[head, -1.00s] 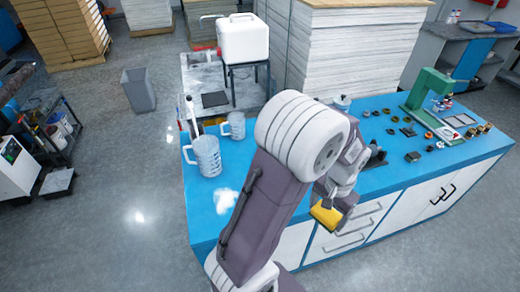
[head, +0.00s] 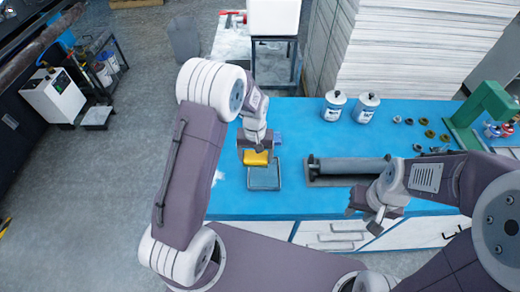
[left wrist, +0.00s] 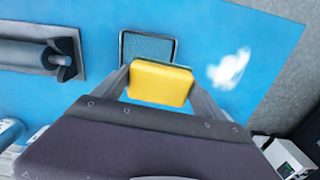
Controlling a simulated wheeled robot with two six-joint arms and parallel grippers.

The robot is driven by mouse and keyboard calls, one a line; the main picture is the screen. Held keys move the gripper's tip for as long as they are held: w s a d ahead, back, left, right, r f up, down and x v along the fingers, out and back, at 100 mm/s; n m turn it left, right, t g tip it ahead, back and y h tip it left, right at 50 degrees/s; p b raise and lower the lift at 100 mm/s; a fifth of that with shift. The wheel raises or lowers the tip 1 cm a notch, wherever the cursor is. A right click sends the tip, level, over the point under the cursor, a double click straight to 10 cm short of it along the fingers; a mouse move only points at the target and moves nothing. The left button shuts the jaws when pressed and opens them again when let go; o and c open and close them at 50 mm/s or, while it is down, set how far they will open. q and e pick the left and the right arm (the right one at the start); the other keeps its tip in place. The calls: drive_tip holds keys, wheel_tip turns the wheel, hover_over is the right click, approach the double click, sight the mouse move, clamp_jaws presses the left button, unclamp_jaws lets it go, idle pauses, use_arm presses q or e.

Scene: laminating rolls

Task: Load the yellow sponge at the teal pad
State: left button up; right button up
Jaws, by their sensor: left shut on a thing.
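My left gripper (head: 255,148) is shut on the yellow sponge (head: 257,158). In the left wrist view the sponge (left wrist: 160,84) sits between both fingers, with a greenish layer along its far edge. The teal pad (head: 264,179) is a dark-rimmed rectangle on the blue table, just in front of the sponge in the head view. In the left wrist view the sponge covers the near edge of the pad (left wrist: 147,46). I cannot tell how high the sponge is above it. My right gripper (head: 363,217) hangs empty near the table's front edge, its fingertips apart.
A dark roller on a base (head: 347,167) lies right of the pad. Two white bottles (head: 334,105) stand behind it, and a green press (head: 482,112) with small parts is at the right. A white patch (left wrist: 229,69) marks the table beside the pad. The blue table around the pad is clear.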

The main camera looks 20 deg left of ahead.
use_arm(q)
drive_tip(key=n+p, duration=0.2)
hover_over(264, 173)
wheel_tip(264, 173, down, 4)
drive_tip(key=shift+w+f, duration=0.1)
drive_tip(key=shift+w, duration=0.05)
drive_tip(key=shift+f+b, duration=0.6)
drive_tip(key=shift+b, duration=0.1)
wheel_tip(264, 173, down, 5)
drive_tip(key=b, duration=0.3)
drive_tip(key=shift+b, duration=0.35)
use_arm(e)
drive_tip(key=shift+w+d+f, duration=0.1)
drive_tip(key=shift+w+f, duration=0.05)
drive_tip(key=shift+f, duration=0.75)
use_arm(q)
drive_tip(key=shift+f+b, duration=0.4)
drive_tip(key=shift+f, duration=0.15)
use_arm(e)
drive_tip(key=shift+f, duration=0.4)
